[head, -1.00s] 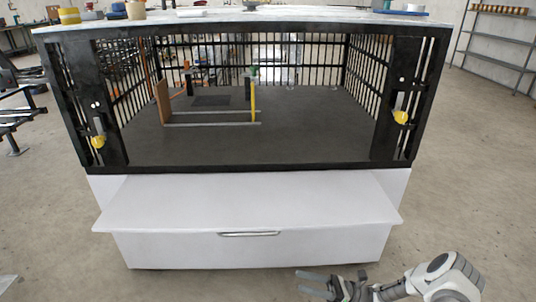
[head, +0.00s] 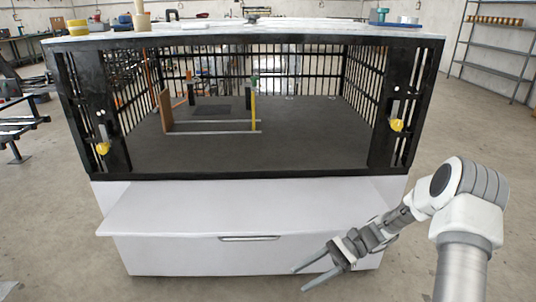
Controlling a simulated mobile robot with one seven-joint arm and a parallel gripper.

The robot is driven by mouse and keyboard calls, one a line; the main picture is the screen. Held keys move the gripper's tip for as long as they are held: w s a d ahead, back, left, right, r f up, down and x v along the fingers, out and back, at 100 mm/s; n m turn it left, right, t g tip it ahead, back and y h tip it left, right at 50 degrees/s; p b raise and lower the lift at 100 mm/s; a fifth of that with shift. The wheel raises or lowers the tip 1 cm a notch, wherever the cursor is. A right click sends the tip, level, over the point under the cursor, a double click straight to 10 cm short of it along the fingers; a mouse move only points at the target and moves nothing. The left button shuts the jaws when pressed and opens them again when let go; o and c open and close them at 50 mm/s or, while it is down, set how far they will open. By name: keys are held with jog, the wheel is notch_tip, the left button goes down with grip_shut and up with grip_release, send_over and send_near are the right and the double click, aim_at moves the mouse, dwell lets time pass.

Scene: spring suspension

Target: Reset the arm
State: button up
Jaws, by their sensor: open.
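My gripper (head: 311,276) is at the lower middle right of the head view, in front of the white drawer base. Its two grey fingers are apart, point down and left, and hold nothing. My arm (head: 450,205) rises at the right, bent at the elbow. The black barred cage bench (head: 250,177) stands ahead, on a white base with a drawer (head: 165,252). The gripper overlaps the drawer front in the picture; I cannot tell how far apart they are.
Inside the cage, a brown board (head: 165,110), grey rails (head: 212,132) and a yellow upright part (head: 254,112) stand on the dark floor. The white ledge (head: 200,212) juts out toward me. Tape rolls (head: 77,27) sit on top. Open concrete floor lies at both sides.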

jog(key=s+d+r+n+t+h, duration=0.2)
jog(key=s+r+n+t+h, duration=0.45)
jog(key=s+r, duration=0.4)
jog(key=s+d+r+n+t+h, duration=0.2)
jog(key=s+r+n+t+h, duration=0.4)
jog(key=r, duration=0.8)
notch_tip(320, 180, up, 28)
jog(key=g+h+p, duration=0.1)
jog(key=p, duration=2.7)
jog(key=shift+s+d+p, duration=0.15)
jog(key=shift+s+p, duration=0.15)
jog(key=shift+s, duration=0.15)
